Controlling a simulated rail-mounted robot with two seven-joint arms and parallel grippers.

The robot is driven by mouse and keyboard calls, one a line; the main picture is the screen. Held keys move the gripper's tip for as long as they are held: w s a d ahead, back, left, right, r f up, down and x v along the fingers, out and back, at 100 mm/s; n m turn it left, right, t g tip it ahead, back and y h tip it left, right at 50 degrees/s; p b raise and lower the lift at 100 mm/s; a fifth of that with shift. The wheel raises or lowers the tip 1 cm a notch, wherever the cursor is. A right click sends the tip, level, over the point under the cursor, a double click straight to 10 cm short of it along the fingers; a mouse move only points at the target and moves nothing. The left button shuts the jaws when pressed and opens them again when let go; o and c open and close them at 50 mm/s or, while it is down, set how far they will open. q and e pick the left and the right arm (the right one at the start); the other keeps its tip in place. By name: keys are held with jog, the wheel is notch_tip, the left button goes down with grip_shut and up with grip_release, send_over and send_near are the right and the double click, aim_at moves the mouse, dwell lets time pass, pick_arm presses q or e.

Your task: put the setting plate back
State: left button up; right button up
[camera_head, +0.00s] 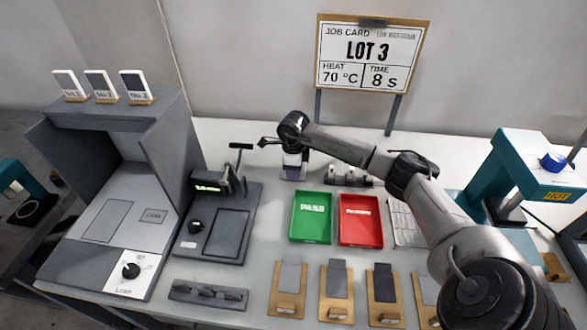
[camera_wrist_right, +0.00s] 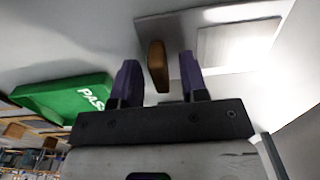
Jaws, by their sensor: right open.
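My right gripper (camera_head: 293,165) is at the back middle of the bench, behind the green PASS tray (camera_head: 311,217). In the right wrist view its two dark purple fingers (camera_wrist_right: 158,80) are apart. A small brown block (camera_wrist_right: 157,66) shows between them, with visible gaps on both sides; what it belongs to is unclear. Three white labelled plates (camera_head: 103,85) on wooden feet stand on the grey cabinet at the left. I cannot tell which thing is the setting plate. My left gripper is out of view.
A red tray (camera_head: 360,219) stands beside the green one. A grey lever device (camera_head: 217,235) is left of them. Several wooden holders (camera_head: 337,303) with strips line the front. A teal press (camera_head: 539,160) is at the right. A LOT 3 job card (camera_head: 370,53) stands behind.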

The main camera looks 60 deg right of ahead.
notch_tip(320, 180, up, 12)
jog(key=p, duration=0.3)
jog(key=shift+r, duration=0.15)
dwell(0.4)
dwell(0.5)
